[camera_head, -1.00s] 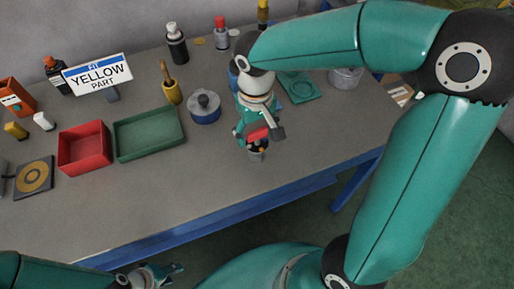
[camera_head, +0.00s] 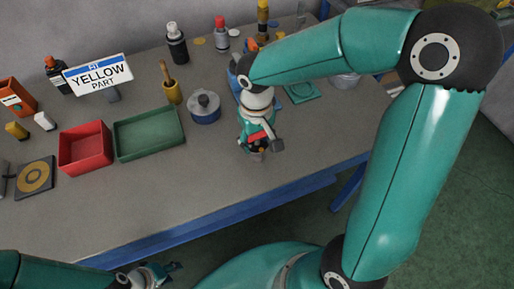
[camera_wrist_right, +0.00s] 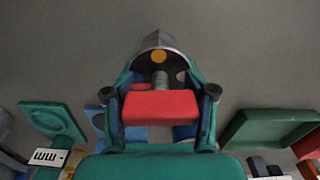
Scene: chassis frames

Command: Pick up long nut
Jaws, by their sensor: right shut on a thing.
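My right gripper (camera_head: 257,153) points down over the middle of the bench, near its front edge. In the right wrist view its fingertips (camera_wrist_right: 158,50) are closed around a small yellow round thing, which I take to be the long nut (camera_wrist_right: 158,56). Only a small patch of it shows; the fingers hide the rest. A red block-shaped part (camera_wrist_right: 160,104) sits between the finger links. My left gripper (camera_head: 155,275) is low at the bottom left, off the bench front, too small to judge its opening.
A red tray (camera_head: 85,164) and a green tray (camera_head: 124,152) stand left of my right gripper. A sign (camera_head: 98,74) reads "FIT YELLOW PART". Bottles (camera_head: 176,46) line the back. The bench front (camera_head: 140,205) is mostly clear.

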